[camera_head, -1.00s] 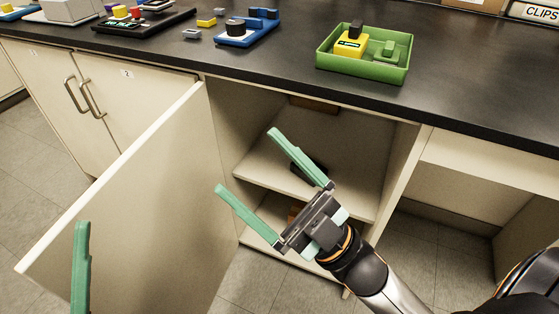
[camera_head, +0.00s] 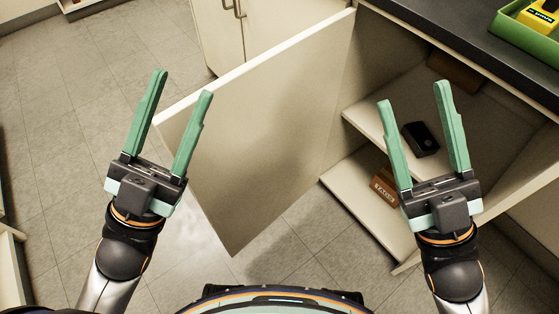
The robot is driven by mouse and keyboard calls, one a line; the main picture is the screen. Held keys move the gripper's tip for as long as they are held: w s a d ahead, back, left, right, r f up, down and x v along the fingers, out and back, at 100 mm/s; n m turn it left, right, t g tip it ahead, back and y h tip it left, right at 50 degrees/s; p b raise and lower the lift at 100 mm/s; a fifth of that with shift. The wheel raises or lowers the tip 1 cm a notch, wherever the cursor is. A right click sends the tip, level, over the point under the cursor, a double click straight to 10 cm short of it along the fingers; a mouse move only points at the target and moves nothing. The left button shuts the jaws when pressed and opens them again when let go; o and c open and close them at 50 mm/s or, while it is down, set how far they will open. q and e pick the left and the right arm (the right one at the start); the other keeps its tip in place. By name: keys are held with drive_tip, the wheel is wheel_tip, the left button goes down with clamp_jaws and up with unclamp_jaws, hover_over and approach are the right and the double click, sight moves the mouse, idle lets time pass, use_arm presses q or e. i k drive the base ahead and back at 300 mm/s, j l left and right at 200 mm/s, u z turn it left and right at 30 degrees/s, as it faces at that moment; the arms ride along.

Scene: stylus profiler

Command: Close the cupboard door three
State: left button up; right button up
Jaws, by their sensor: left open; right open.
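The cupboard door three (camera_head: 265,120) stands wide open, swung out from the cupboard under the counter; its number is not visible from this side. My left gripper (camera_head: 182,83) is open and empty, near the door's free outer edge and partly in front of it in the picture; I cannot tell if they touch. My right gripper (camera_head: 412,93) is open and empty, in front of the open cupboard (camera_head: 385,88) and its shelves.
A black object (camera_head: 420,139) lies on the upper shelf, and a brown box (camera_head: 384,187) sits on the lower one. A green tray (camera_head: 510,42) with a yellow item stands on the dark counter (camera_head: 460,35). Grey floor (camera_head: 70,110) is clear at left.

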sight(261, 145)
drive_tip(key=j+z, duration=0.25)
drive_tip(key=k+j+z, duration=0.2)
drive_tip(key=j, duration=0.25)
drive_tip(key=j+z, duration=0.3)
drive_tip(key=j, duration=0.15)
drive_tip(key=j+z, duration=0.35)
drive_tip(key=j, duration=0.15)
drive_tip(key=j+z, duration=0.25)
drive_tip(key=j, duration=0.2)
drive_tip(key=j+z, duration=0.25)
drive_tip(key=j, duration=0.15)
drive_tip(key=i+j+z, duration=0.2)
drive_tip(key=j, duration=0.15)
drive_tip(key=j+z, duration=0.25)
drive_tip(key=k+l, duration=0.2)
drive_tip(key=k+l+z, duration=0.1)
drive_tip(key=l, duration=0.3)
drive_tip(key=k, duration=0.05)
